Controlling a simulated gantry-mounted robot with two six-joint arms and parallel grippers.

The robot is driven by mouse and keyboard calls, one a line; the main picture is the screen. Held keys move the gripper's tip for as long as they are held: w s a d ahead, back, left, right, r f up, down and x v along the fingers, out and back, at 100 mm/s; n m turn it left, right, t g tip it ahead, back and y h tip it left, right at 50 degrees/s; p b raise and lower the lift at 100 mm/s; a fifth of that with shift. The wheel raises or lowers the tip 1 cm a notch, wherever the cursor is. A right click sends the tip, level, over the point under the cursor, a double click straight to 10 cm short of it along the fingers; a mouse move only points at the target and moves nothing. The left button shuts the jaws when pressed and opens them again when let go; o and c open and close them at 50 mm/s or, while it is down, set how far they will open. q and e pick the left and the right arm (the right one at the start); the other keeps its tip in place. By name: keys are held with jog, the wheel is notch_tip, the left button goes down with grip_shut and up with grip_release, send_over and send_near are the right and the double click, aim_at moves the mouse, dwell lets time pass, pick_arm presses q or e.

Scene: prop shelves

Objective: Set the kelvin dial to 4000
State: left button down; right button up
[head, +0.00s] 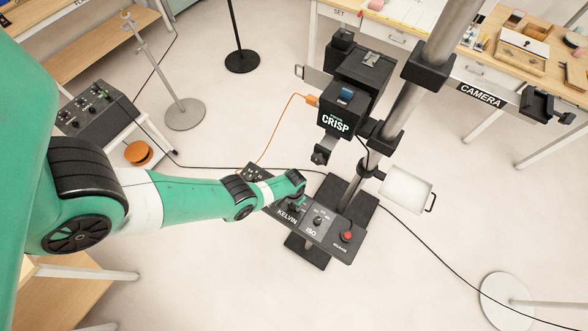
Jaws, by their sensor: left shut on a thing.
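A dark control panel (330,239) is fixed low on the camera stand, with the labels KELVIN (287,216), ISO and RELEASE. My left arm reaches in from the left, and my left gripper (294,206) is at the panel just above the KELVIN label, shut on the kelvin dial. The gripper and wrist hide most of that dial, so its pointer and setting cannot be read. The ISO dial (318,221) is just to the right, uncovered. A red release button (347,237) is at the panel's right end. My right gripper is not in view.
A black camera (357,85) with a CRISP plate hangs on the slanted metal column (408,92) above the panel. Cables cross the floor.

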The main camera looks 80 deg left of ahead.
pick_arm(q)
jog(key=n, duration=0.7)
dwell(0.5)
jog(key=shift+c, duration=2.4)
grip_release()
